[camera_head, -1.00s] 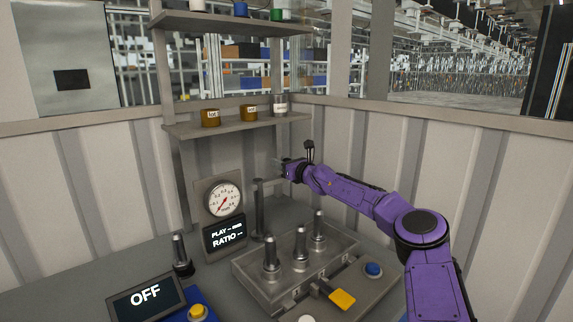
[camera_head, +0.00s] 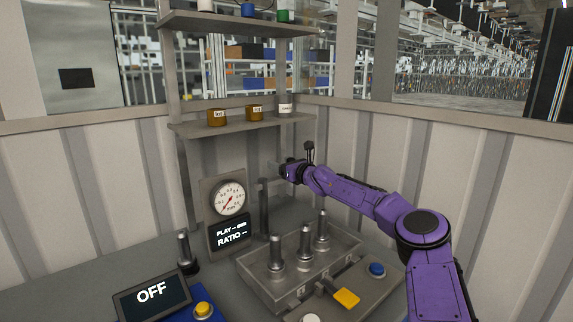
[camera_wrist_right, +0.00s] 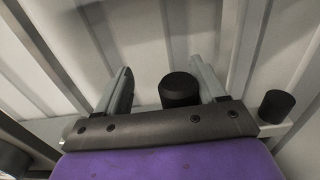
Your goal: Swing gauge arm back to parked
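I cannot clearly make out a swinging arm on the post. In the right wrist view, my right gripper (camera_wrist_right: 162,84) has its two fingers wide apart. A black round knob (camera_wrist_right: 180,90) shows between them, with gaps on both sides; I cannot tell what it belongs to. My left gripper is out of view.
A metal fixture (camera_head: 335,244) with 3 upright pins and a yellow tab (camera_head: 346,298) sits in front. A blue button (camera_head: 377,269), yellow button (camera_head: 203,309) and "OFF" screen (camera_head: 152,292) are nearby. A shelf (camera_head: 240,125) with jars hangs above. A second black cylinder (camera_wrist_right: 275,106) is right of the fingers.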

